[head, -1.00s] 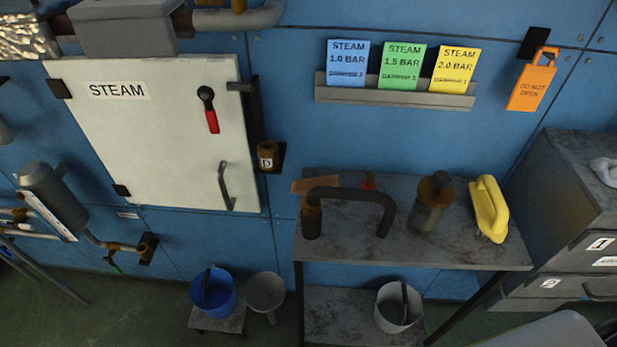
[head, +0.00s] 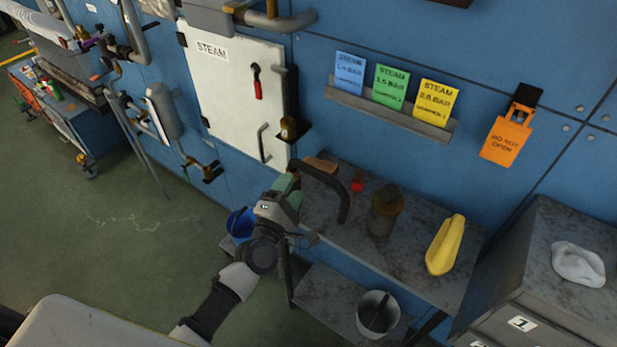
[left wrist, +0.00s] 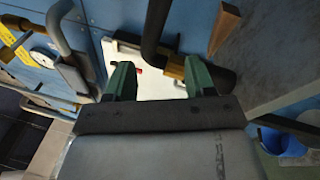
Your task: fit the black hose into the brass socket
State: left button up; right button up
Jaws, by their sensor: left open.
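The black hose (head: 338,182) is a dark arch standing at the left end of the grey shelf. In the left wrist view its bent hose (left wrist: 151,40) runs into a brass-coloured collar (left wrist: 174,68) and a thicker dark end. The likely brass socket (head: 289,128), a small brass cup with a label, is on the wall right of the white STEAM door. My left gripper (head: 290,183) is open beside the hose's left end, below the socket. Its green fingers (left wrist: 159,80) have the collar partly behind the right one; I see no grip. My right gripper is out of view.
The shelf (head: 415,268) also holds a wooden block (head: 322,165), a dark brass-topped canister (head: 385,210) and a yellow object (head: 445,245). A blue bucket (head: 239,224) stands beside my left gripper. A drawer cabinet (head: 540,275) stands at right.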

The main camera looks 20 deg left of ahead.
aim_at(302, 171)
pick_arm(q)
jog(key=w, duration=0.2)
jog(key=w+d+r+p, duration=0.1)
jog(key=w, duration=0.1)
jog(key=w+r+p, duration=0.1)
jog(key=w, duration=0.2)
jog(key=shift+d, duration=0.3)
jog(key=shift+w+f, duration=0.1)
jog(key=shift+w, duration=0.4)
jog(key=shift+s, duration=0.1)
jog(key=shift+c, duration=1)
grip_shut()
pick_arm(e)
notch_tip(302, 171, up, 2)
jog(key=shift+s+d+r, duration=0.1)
